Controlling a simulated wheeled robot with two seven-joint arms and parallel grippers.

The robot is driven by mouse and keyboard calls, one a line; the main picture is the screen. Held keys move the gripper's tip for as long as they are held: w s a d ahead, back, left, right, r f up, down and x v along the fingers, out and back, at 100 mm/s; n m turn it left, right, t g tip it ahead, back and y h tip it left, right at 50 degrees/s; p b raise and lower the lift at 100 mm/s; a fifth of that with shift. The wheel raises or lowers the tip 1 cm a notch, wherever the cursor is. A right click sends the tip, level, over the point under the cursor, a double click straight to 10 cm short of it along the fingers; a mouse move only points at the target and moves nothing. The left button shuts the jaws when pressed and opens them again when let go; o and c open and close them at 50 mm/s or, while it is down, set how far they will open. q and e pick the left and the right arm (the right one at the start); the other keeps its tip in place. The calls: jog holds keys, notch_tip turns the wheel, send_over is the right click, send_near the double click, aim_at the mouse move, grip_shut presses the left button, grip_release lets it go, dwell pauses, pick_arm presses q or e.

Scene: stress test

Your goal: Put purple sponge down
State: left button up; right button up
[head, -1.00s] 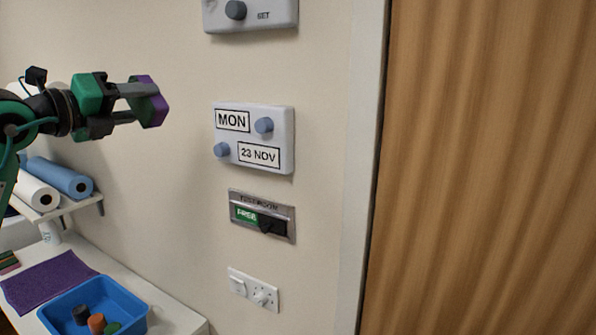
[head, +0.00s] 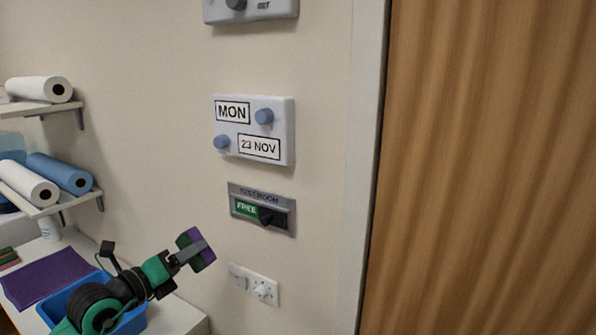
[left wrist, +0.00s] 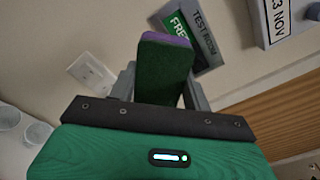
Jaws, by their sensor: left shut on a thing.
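The sponge (head: 193,245) is purple with a dark green side. My left gripper (head: 188,255) is shut on it and holds it in the air in front of the wall, left of the switch plate and below the test room sign. In the left wrist view the sponge (left wrist: 163,72) stands between the two fingers, its green face toward the camera and a purple edge at its top. My right gripper is not in view.
A white counter (head: 180,315) at lower left bears a purple mat (head: 45,275) and a blue tray (head: 60,300), partly hidden by my left arm. The FREE slider sign (head: 262,208), switch plate (head: 254,285) and date panel (head: 254,130) are on the wall. Paper rolls (head: 58,173) lie on shelves.

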pick_arm(q)
jog(key=s+d+f+n+t+y+b, duration=0.1)
jog(key=s+f, duration=1.2)
jog(key=f, duration=0.5)
jog(key=shift+w+d, duration=0.1)
